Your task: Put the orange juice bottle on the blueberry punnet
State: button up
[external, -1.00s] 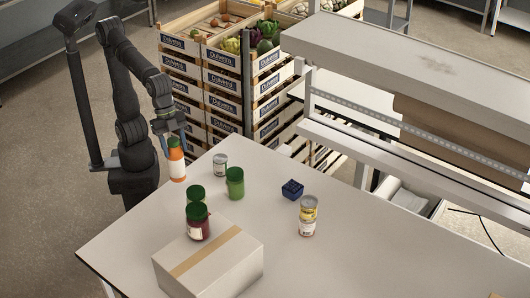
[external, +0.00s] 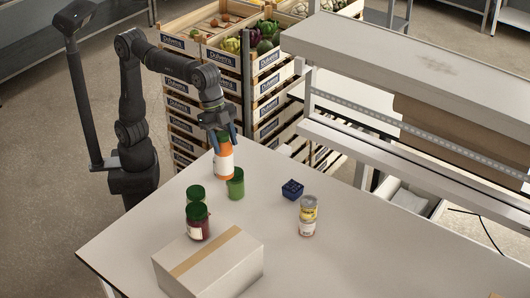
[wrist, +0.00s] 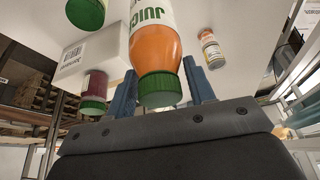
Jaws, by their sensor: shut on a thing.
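The orange juice bottle (external: 224,162), orange with a white label and green cap, is held upright in my gripper (external: 221,138). In the wrist view the bottle (wrist: 155,52) sits between the two blue fingers, its green cap nearest the camera. The blueberry punnet (external: 292,189) is a small dark blue box on the table, to the right of the bottle and apart from it. I cannot make out the punnet in the wrist view. The bottle hides the can behind it in the external view.
A green jar (external: 235,184) stands close to the bottle. Two more green-lidded jars (external: 198,222) stand behind the cardboard box (external: 208,262).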

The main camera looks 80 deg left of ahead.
jog(key=w, duration=1.3)
jog(key=w+a+f, duration=0.4)
jog(key=w+f, duration=0.6)
jog(key=f, duration=0.1)
jog(key=shift+w+a+n+t, duration=0.2)
jog(key=shift+a+n+t, duration=0.1)
jog(key=shift+a+n, duration=0.1)
jog(key=shift+f, duration=0.2)
jog(key=o, duration=1.5)
jog(key=shift+o, duration=0.2)
jog(key=v, duration=1.2)
jog(key=shift+r, duration=0.15)
jog(key=shift+w+d, duration=0.1)
jog(key=shift+d, duration=0.1)
